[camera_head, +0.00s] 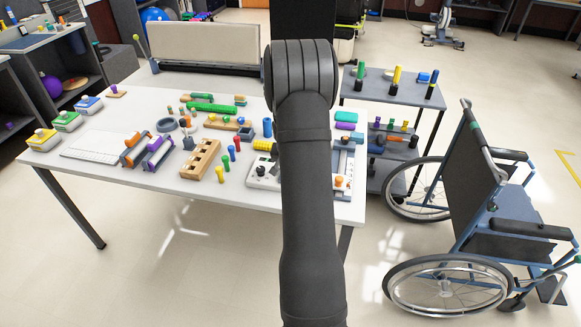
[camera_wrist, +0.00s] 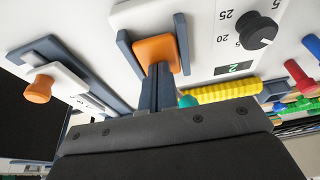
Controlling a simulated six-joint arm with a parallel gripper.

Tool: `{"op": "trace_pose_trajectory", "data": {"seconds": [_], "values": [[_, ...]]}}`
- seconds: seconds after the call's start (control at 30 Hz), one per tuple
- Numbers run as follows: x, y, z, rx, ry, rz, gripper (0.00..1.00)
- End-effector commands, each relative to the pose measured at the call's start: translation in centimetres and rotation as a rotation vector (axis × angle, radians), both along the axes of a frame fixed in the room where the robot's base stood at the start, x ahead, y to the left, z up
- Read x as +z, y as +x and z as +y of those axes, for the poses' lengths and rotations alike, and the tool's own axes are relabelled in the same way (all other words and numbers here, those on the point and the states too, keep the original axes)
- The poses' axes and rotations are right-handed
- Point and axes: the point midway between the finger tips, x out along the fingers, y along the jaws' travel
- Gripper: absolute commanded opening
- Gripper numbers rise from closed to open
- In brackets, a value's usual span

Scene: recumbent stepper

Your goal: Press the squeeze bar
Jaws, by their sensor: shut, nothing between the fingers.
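In the wrist view an orange bar (camera_wrist: 150,47), which looks like the squeeze bar, sits between blue-grey side pieces on a white device (camera_wrist: 195,28). The device has a black dial and a small green display. My gripper (camera_wrist: 157,72) is shut and empty, its dark fingertips right at the lower edge of the orange bar. I cannot tell whether they touch it. In the head view the white device (camera_head: 262,175) is partly hidden behind my arm, which also hides my gripper and the orange bar.
A slider with an orange knob (camera_wrist: 38,90) lies left of the device in the wrist view. A yellow ribbed cylinder (camera_wrist: 222,92) and coloured pegs lie on the other side. The table (camera_head: 115,175) is crowded. A wheelchair (camera_head: 480,210) stands at right.

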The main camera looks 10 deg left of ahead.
Motion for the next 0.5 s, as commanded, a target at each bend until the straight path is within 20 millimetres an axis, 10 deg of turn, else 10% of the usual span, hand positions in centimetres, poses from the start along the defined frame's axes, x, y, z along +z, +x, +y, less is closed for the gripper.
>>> {"op": "trace_pose_trajectory", "data": {"seconds": [0.5], "values": [[10.1, -1.9, 0.0, 0.0, 0.001, -0.007, 0.0]]}}
